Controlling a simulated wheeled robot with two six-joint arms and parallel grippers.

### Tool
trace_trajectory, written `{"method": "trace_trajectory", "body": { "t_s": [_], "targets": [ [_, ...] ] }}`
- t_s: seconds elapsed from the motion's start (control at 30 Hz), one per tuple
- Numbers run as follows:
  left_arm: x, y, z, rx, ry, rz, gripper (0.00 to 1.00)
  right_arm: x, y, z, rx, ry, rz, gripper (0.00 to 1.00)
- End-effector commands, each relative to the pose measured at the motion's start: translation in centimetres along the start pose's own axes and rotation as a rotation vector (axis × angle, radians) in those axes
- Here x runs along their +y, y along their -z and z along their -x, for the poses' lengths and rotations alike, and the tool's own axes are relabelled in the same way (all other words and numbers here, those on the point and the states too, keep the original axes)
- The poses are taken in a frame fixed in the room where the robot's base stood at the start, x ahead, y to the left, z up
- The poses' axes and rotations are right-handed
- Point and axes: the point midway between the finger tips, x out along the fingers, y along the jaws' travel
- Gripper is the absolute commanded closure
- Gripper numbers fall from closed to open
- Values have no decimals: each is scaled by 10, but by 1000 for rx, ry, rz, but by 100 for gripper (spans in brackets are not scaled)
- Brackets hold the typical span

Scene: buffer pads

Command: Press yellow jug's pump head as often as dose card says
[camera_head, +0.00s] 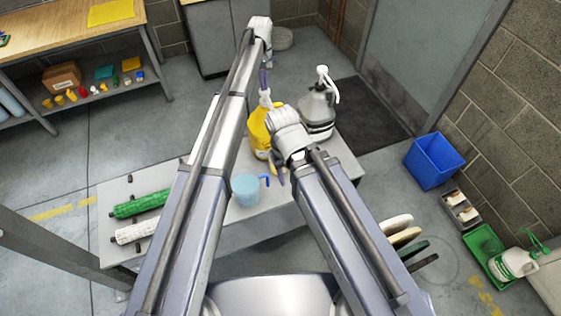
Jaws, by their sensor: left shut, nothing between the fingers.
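The yellow jug (257,134) stands on the grey table (232,238), partly covered by my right wrist. Its white pump head (265,98) shows at the top. My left gripper (264,90) is shut and points down from above at the pump head. Its tips look at or just over the head; I cannot tell whether they touch. My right gripper (280,176) hangs over the table in front of the yellow jug, its fingers small and partly hidden by the wrist. I cannot make out a dose card.
A grey-white jug (316,115) with a white pump stands right of the yellow one. A light-blue measuring cup (246,190) is in front. A green roll (143,204) and a white roll (137,231) lie at left. A blue bin (433,161) stands on the floor at right.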

Motion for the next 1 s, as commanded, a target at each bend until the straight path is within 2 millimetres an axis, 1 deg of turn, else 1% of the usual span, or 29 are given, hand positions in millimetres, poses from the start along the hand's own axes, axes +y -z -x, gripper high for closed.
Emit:
{"method": "trace_trajectory", "body": {
  "t_s": [0.17, 0.6, 0.7, 1.0],
  "targets": [
    [0, -1, 6, -2, 1, 0, 100, 1, 0, 6, 0, 0, 0, 50],
    [0, -1, 43, -2, 1, 0, 100, 4, -2, 43, 0, 0, 0, 50],
    [0, -1, 45, -1, 0, 0, 100, 4, -3, 45, 0, 0, 0, 50],
    [0, 0, 44, -1, 0, 0, 100, 4, -3, 43, 0, 0, 0, 50]
  ]
}}
